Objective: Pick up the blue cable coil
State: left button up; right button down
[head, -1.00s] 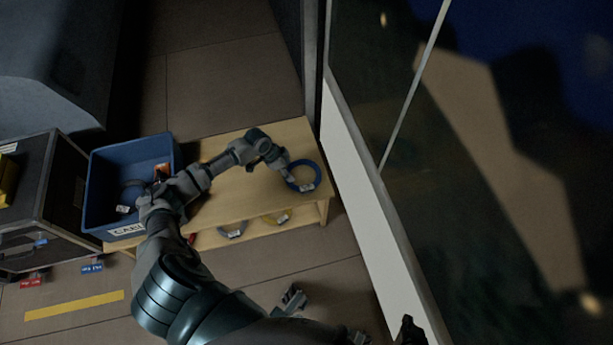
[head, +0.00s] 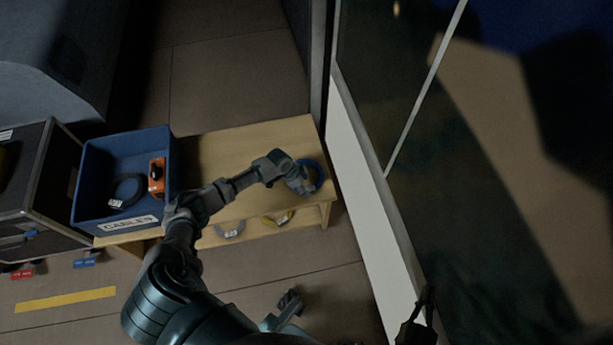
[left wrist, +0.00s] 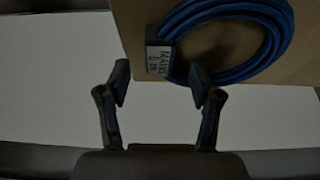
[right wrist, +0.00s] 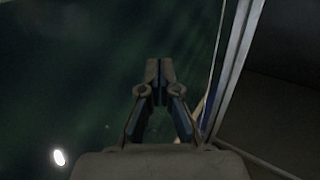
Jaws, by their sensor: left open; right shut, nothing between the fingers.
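The blue cable coil (head: 319,174) lies at the right end of the wooden bench (head: 235,150), close to the white wall panel. It also shows in the left wrist view (left wrist: 281,38) with a white label. My left gripper (head: 302,184) is over the coil's near left part and hides some of it. In the left wrist view its open fingers (left wrist: 160,84) are below the label, with the right fingertip near the coil's lower edge. I cannot tell whether they touch. My right gripper (right wrist: 153,76) is shut and empty, in front of a dark pane.
A blue bin (head: 95,180) labelled for cables stands at the bench's left end with a black coil (head: 126,190) and an orange item (head: 156,174) inside. Grey and yellow coils (head: 278,218) sit below the bench top. The white panel (head: 365,200) borders the bench's right.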

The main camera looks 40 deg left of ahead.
aim_at(312, 188)
pick_arm(q)
jog(key=x, duration=0.2)
jog(key=shift+f+b, duration=0.3)
jog(key=shift+f, duration=0.05)
jog(key=shift+w+f, duration=0.1)
jog(key=shift+c, duration=0.4)
grip_shut()
pick_arm(e)
jog(key=shift+w+a+r+t, duration=0.1)
jog(key=shift+a+r+t, duration=0.1)
jog(key=shift+r+t, duration=0.95)
pick_arm(q)
jog(key=shift+r, duration=0.25)
